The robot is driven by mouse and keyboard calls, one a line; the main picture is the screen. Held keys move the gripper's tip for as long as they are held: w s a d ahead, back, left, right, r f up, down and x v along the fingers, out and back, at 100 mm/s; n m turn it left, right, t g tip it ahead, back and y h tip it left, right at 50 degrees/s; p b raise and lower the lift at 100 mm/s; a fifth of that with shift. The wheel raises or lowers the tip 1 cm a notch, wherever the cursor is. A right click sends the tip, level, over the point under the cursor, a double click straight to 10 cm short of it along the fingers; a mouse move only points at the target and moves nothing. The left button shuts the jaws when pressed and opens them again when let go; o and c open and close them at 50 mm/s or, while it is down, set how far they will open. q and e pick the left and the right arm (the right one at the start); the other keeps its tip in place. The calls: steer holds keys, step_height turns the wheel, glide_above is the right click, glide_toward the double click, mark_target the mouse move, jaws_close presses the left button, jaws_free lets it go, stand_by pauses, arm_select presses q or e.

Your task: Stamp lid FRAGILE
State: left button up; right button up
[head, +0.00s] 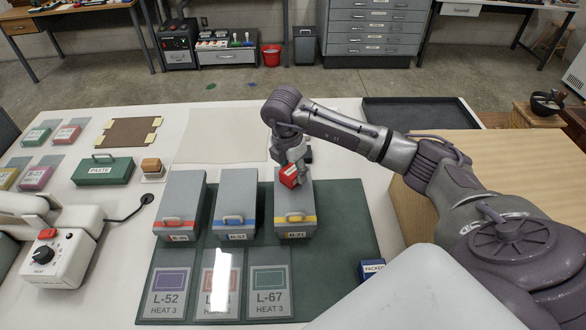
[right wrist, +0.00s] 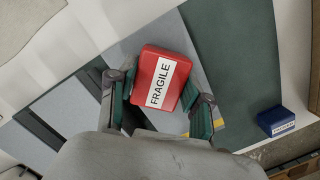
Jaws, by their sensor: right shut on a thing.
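My right gripper (head: 291,160) is shut on the red FRAGILE stamp (head: 288,177). In the right wrist view the stamp (right wrist: 148,62) sits between the two fingers (right wrist: 160,103), its white FRAGILE label facing the camera. The stamp is over the lid of the grey box with the yellow stripe (head: 295,208), the rightmost of three boxes. I cannot tell whether it touches the lid. Beside it stand the blue-striped box (head: 236,195) and the red-striped box (head: 181,195). My left gripper is not in view.
The boxes stand on a green mat (head: 345,235). Cards such as L-67 (head: 270,283) lie in front. A blue PACKED stamp (head: 372,271) is at the mat's right edge. A green PASTE box (head: 103,171) and a white heat device (head: 63,250) are on the left.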

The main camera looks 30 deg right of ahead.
steer(key=shift+r+p, duration=2.25)
steer(key=shift+r, duration=1.25)
